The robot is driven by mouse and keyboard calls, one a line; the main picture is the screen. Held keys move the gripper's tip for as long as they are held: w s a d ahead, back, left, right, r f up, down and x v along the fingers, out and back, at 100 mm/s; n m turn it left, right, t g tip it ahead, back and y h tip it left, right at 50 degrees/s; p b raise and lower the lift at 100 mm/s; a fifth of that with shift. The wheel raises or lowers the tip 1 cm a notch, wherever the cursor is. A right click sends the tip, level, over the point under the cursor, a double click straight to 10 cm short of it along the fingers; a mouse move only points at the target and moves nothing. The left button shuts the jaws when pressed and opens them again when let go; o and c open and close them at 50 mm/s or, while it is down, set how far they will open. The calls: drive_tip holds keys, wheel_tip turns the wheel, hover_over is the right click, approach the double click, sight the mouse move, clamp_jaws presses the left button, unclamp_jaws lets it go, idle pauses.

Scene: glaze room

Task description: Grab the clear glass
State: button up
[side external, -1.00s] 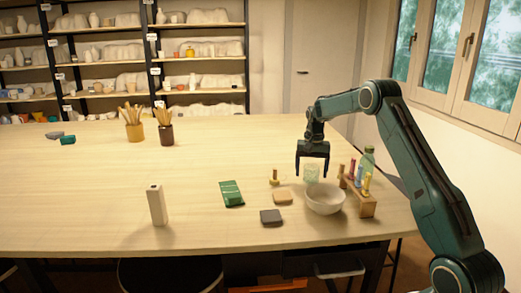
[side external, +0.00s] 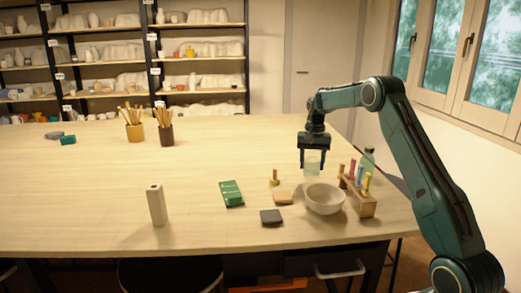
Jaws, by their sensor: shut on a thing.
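The clear glass (side external: 312,168) is a small, faintly green-tinted see-through tumbler, upright, behind the white bowl. My gripper (side external: 312,165) points straight down over it, with one finger on each side. It is shut on the glass, whose lower part shows below the fingertips. The glass seems to be a little above the table, but the gap is hard to make out.
The white bowl (side external: 324,199) stands just in front. A wooden rack (side external: 362,205) with coloured pieces and a green bottle (side external: 367,159) are at right. A small brass-coloured piece (side external: 275,177) stands at left.

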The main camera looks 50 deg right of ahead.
wheel_tip(320, 180, up, 17)
idle(0.5)
idle(0.6)
